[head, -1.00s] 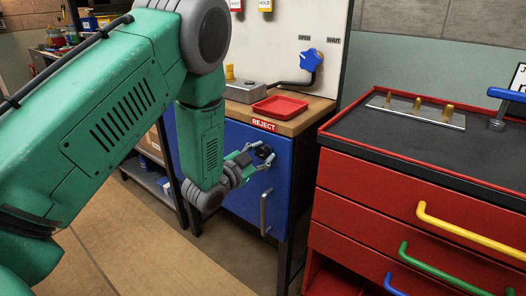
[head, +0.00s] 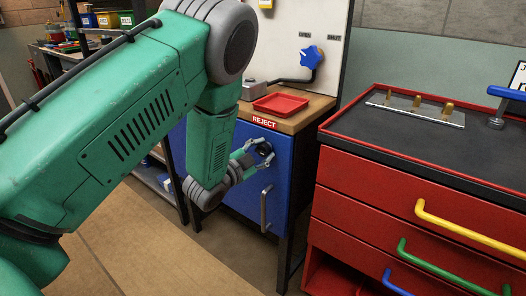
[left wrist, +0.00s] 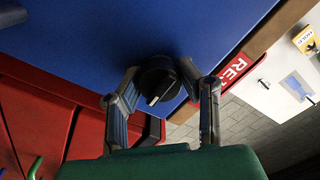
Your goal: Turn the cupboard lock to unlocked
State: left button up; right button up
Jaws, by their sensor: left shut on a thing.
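The blue cupboard door (head: 279,176) stands under the wooden top marked REJECT, with a vertical grey handle (head: 265,208). The lock is a round black knob (head: 265,149) near the door's top. In the left wrist view the knob (left wrist: 157,82) shows a white mark pointing to the lower left of the picture. My left gripper (head: 255,150) is at the knob, its two fingers on either side of it, shut on it. The fingers also show in the left wrist view (left wrist: 160,90). My right gripper is not in view.
A red tray (head: 281,103) lies on the wooden top. A blue star knob (head: 312,57) is on the white panel behind. A red drawer cabinet (head: 410,200) with coloured handles stands to the right, close beside the cupboard.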

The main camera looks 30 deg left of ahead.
pick_arm(q)
jog(key=o, duration=1.2)
jog(key=shift+c, duration=0.2)
jog(key=shift+d, duration=0.1)
jog(key=shift+s, duration=0.15)
jog(key=shift+s, duration=0.35)
jog(key=s+a, duration=0.1)
jog(key=s, duration=1)
